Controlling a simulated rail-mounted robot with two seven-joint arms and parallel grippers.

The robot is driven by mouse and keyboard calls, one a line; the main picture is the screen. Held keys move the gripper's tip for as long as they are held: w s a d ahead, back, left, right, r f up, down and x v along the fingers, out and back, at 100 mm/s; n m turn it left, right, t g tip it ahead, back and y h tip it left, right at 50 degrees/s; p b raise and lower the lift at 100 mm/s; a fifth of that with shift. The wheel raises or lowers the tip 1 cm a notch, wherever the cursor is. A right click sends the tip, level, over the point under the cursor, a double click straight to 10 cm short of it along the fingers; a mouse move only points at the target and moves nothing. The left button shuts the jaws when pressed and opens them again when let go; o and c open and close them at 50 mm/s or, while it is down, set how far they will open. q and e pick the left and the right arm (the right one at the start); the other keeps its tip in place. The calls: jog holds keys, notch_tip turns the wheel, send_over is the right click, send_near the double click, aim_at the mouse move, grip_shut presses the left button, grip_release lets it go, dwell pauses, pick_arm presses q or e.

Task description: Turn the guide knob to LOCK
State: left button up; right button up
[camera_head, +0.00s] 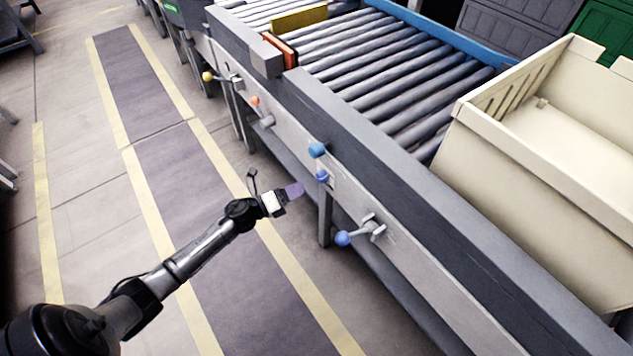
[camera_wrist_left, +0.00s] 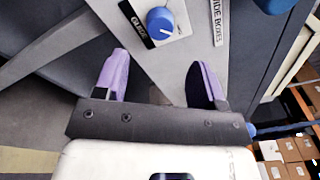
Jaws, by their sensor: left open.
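The guide knob (camera_wrist_left: 160,20) is a round blue knob with a pale pointer mark on its face. It sits on the grey conveyor side panel beside a black plate (camera_wrist_left: 137,24) reading "GUIDE". In the head view the small blue knob (camera_head: 322,176) is on the conveyor's side. My left gripper (camera_head: 292,192) has purple fingers and is just left of the knob, apart from it. In the left wrist view my open left gripper (camera_wrist_left: 160,72) faces the panel with nothing between its fingers, and the knob is beyond the fingertips. My right gripper is not in view.
A light blue ball (camera_head: 317,150) is just above the knob. A blue-ball lever (camera_head: 343,238) sticks out lower right; orange (camera_head: 255,100) and yellow (camera_head: 208,76) ones are farther along. A second label (camera_wrist_left: 217,22) is right of the knob. A cream crate (camera_head: 570,150) stands on the conveyor.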

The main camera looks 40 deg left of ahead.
aim_at(319, 179)
pick_arm(q)
jog(key=b+x, duration=0.2)
jog(key=x, duration=0.6)
jog(key=shift+f, duration=0.1)
jog(key=shift+s, duration=0.1)
jog(key=shift+c, duration=0.3)
jog(key=shift+c, duration=1.4)
jog(key=c, duration=0.6)
